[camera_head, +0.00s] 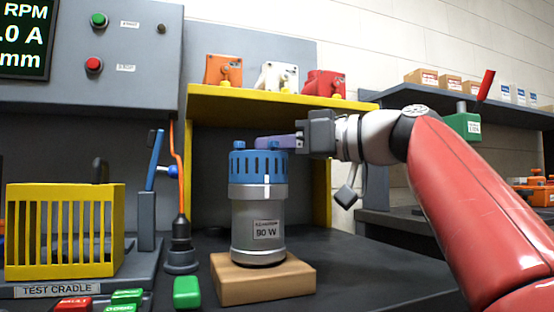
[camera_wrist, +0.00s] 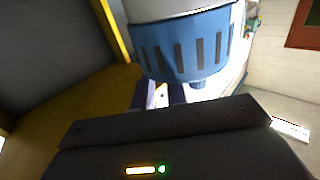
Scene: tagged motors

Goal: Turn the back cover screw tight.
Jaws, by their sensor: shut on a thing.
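The motor (camera_head: 259,222) stands upright on a wooden block, with a blue slotted cover (camera_head: 258,168) on top. Small blue screws stand on the cover: one at the left (camera_head: 240,145) and one at the front right (camera_head: 271,149). My gripper (camera_head: 262,142) reaches in level from the right at the cover's top, its purple fingers behind the front screw. In the wrist view the fingers (camera_wrist: 160,95) come up to the cover (camera_wrist: 186,45); another screw (camera_wrist: 198,84) shows beside them, outside the grip. The jaws are shut on the back cover screw, which the fingers mostly hide.
The wooden block (camera_head: 263,279) sits on the dark bench. A yellow shelf (camera_head: 290,98) with several coloured parts on it is above and behind. A yellow test cradle (camera_head: 62,232), an orange-corded tool (camera_head: 181,225) and a green block (camera_head: 187,292) are at the left.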

